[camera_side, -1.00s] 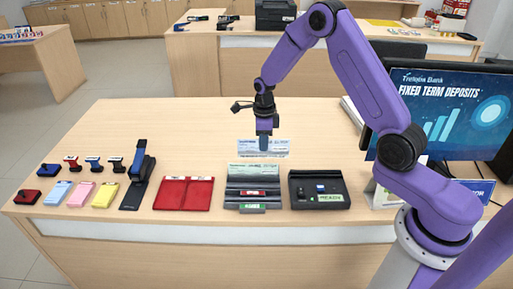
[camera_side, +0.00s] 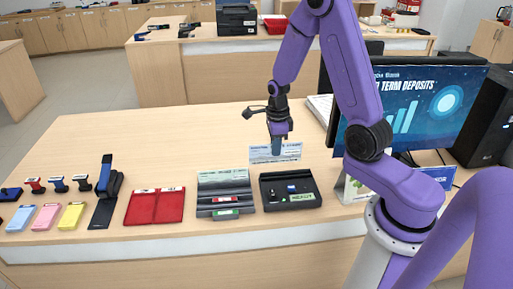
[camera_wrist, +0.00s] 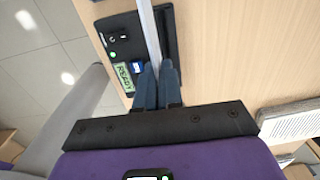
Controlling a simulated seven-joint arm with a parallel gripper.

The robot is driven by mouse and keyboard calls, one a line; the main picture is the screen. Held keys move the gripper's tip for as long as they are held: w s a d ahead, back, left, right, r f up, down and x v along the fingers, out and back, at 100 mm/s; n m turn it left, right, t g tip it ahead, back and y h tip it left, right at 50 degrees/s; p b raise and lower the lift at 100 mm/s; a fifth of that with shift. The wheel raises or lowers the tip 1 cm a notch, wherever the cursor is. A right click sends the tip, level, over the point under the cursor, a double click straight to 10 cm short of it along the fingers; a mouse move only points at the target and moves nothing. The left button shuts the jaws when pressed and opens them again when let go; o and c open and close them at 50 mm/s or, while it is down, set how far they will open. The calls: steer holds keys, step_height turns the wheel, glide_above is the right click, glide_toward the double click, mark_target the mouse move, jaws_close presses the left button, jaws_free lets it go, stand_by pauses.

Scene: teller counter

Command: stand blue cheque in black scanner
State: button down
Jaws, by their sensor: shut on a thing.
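My gripper (camera_side: 276,152) is shut on the blue cheque (camera_side: 260,154), which hangs upright below the fingers. In the wrist view the cheque (camera_wrist: 150,35) shows nearly edge-on as a thin pale strip between the fingertips (camera_wrist: 158,70). The black scanner (camera_side: 290,202) lies on the counter, with a green READY display and a small blue part. In the side view the cheque appears just above the scanner's back edge. In the wrist view it crosses over the black scanner body (camera_wrist: 122,22). Whether its lower edge touches the scanner cannot be told.
A grey rack (camera_side: 224,189) with red and green labels stands left of the scanner. Further left are a red tray (camera_side: 154,206), a blue-and-black stand (camera_side: 106,190), coloured pads and stamps. A monitor (camera_side: 415,105) stands at right. The counter behind the rack is bare.

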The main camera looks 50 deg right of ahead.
mark_target(289, 147)
steer(key=s+d, duration=0.1)
steer(key=s+d+f, duration=0.1)
steer(key=d, duration=0.1)
steer(key=shift+d, duration=0.1)
steer(key=shift+s+d+f, duration=0.25)
steer(key=shift+d+f, duration=0.1)
steer(key=shift+d, duration=0.05)
steer(key=shift+f, duration=1.75)
steer(key=shift+f, duration=0.15)
steer(key=shift+f, duration=1.55)
steer(key=c, duration=1.2)
jaws_free()
steer(key=shift+r, duration=3.55)
